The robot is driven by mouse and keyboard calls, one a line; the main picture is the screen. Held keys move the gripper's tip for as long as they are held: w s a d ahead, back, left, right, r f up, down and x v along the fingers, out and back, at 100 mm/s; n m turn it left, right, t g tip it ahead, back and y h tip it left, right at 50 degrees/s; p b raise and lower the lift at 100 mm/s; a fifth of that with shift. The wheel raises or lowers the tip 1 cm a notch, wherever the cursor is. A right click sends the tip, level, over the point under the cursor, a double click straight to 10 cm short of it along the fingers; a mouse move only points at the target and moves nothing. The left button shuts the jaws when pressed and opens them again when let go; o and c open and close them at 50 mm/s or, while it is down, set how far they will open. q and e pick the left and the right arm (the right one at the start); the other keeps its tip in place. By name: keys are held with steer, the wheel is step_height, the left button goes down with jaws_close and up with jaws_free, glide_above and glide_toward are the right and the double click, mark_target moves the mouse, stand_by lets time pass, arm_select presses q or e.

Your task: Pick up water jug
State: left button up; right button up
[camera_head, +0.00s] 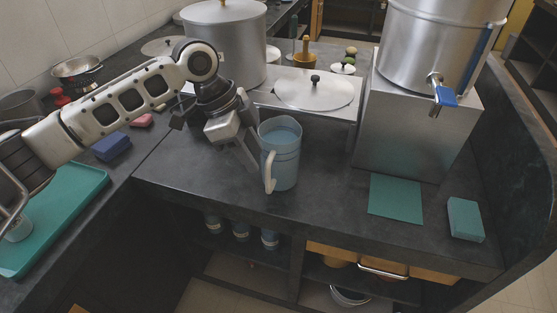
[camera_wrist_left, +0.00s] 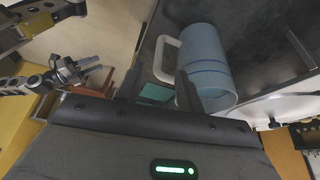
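The water jug (camera_head: 284,158) is a translucent blue pitcher standing upright on the dark counter. Its pale handle (camera_head: 269,172) faces the front left. My left gripper (camera_head: 248,148) is low, just left of the jug; contact with the jug cannot be told. In the left wrist view the jug (camera_wrist_left: 212,68) shows beyond the fingers, and its handle appears between the two spread fingertips (camera_wrist_left: 158,88). My left gripper is open and empty. What looks like my right gripper (camera_wrist_left: 78,74) shows small at the left of the wrist view, its opening unclear.
A large pot (camera_head: 225,45) and a flat lid (camera_head: 314,90) are behind the jug. A steel dispenser (camera_head: 430,50) stands on a metal block (camera_head: 410,125) to the right. A green mat (camera_head: 396,198) and a teal block (camera_head: 465,218) lie front right. Counter between jug and mat is clear.

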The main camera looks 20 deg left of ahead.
mark_target(277, 163)
arm_select(q)
steer(key=shift+x, duration=3.25)
steer(key=shift+d, duration=0.1)
jaws_close()
steer(key=shift+r, duration=0.2)
